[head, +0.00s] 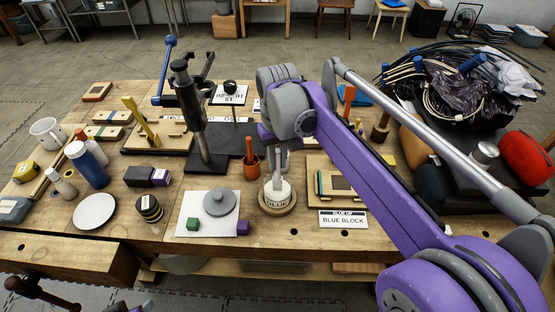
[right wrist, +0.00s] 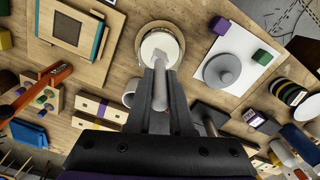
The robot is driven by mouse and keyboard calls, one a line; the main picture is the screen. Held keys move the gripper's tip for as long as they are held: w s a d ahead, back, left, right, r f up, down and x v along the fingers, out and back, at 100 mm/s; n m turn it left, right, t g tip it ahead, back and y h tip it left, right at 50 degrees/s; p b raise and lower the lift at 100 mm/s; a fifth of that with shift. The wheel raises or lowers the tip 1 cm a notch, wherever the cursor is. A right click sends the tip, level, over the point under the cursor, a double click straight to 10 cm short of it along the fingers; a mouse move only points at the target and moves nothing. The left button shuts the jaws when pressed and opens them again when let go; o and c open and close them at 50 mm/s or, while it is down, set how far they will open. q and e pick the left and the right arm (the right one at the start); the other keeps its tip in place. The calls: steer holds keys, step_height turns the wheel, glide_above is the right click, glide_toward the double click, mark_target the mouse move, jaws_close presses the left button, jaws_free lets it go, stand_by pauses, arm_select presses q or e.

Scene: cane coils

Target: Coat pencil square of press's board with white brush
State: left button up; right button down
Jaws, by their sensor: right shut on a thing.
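My right gripper (head: 278,150) is shut on the white brush (right wrist: 162,80). The brush points down into a round white pot (head: 277,196) labelled GLUE, which stands on a wooden disc. The bristles are hidden in the pot. In the right wrist view the pot (right wrist: 160,44) lies just beyond the fingers. A wooden board (head: 316,166), right of the pot, carries a square panel and blue-green strips; it also shows in the right wrist view (right wrist: 50,48). A dark press (head: 190,110) with a blue lever stands left of the gripper. I cannot make out a pencil square for certain.
A sign (head: 343,219) reading BLUE BLOCK lies before the board. A white sheet (head: 190,222) with a grey disc and small blocks is left of the pot. An orange cup (head: 251,167) stands close behind it. A cable heap (head: 450,85) fills the right.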

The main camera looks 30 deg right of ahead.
mark_target(277, 151)
steer(key=shift+r+p, duration=1.35)
steer(key=shift+r, duration=1.45)
steer(key=shift+w+r+p, duration=0.1)
steer(key=shift+r+p, duration=0.2)
steer(key=shift+r, duration=0.4)
arm_select(q)
steer(key=shift+t, duration=0.3)
steer(key=w+r, duration=0.2)
steer(key=r, duration=0.1)
steer(key=w+r, duration=0.1)
steer(key=r, duration=0.1)
steer(key=shift+s, duration=0.15)
steer(key=shift+f, duration=0.1)
arm_select(e)
steer(key=shift+s+f, duration=0.1)
steer(key=shift+s, duration=0.1)
